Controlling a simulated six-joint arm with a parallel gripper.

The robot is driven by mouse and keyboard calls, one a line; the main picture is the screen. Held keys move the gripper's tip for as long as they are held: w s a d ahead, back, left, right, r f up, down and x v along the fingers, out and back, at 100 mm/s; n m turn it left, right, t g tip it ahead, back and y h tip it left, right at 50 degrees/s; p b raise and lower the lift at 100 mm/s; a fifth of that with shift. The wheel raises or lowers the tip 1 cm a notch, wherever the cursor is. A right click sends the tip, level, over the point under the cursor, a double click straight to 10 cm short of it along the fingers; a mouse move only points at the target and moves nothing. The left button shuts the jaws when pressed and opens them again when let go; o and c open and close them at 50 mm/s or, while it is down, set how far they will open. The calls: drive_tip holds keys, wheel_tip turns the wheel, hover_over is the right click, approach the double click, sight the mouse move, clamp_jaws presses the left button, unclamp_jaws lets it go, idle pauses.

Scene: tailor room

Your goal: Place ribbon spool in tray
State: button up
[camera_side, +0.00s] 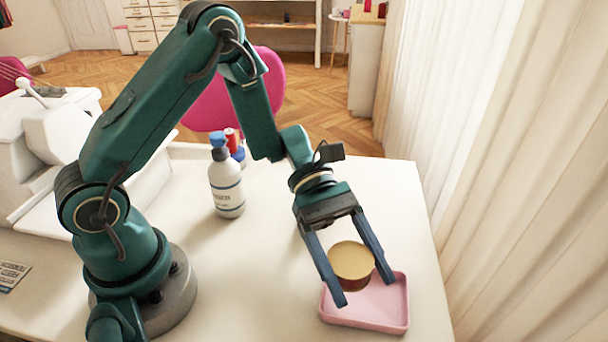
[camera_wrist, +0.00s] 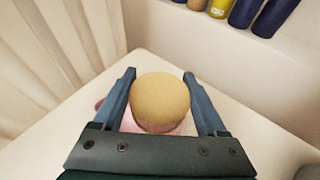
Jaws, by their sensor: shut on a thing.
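The ribbon spool (camera_side: 351,262) is a short round thing with a tan top and a dark red side. My gripper (camera_side: 365,290) is shut on it, with one blue finger on each side. In the side view the spool appears over the pink tray (camera_side: 372,322), near its back left part; I cannot tell whether it touches the tray floor. In the wrist view the spool (camera_wrist: 160,102) sits between the two fingers, and a bit of the pink tray (camera_wrist: 128,121) shows behind and beside it. The spool hides part of the tray.
A white bottle with a blue cap (camera_side: 227,185) stands on the white table (camera_side: 270,285), with spools of thread (camera_side: 235,145) behind it. A white sewing machine (camera_side: 50,135) is at the left. A cream curtain (camera_side: 500,150) hangs close by the table's right edge.

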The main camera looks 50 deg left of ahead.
drive_tip(key=shift+f, duration=2)
drive_tip(key=shift+f, duration=0.25)
drive_tip(key=o, duration=1.3)
drive_tip(key=shift+c, duration=0.2)
drive_tip(key=shift+r, duration=0.1)
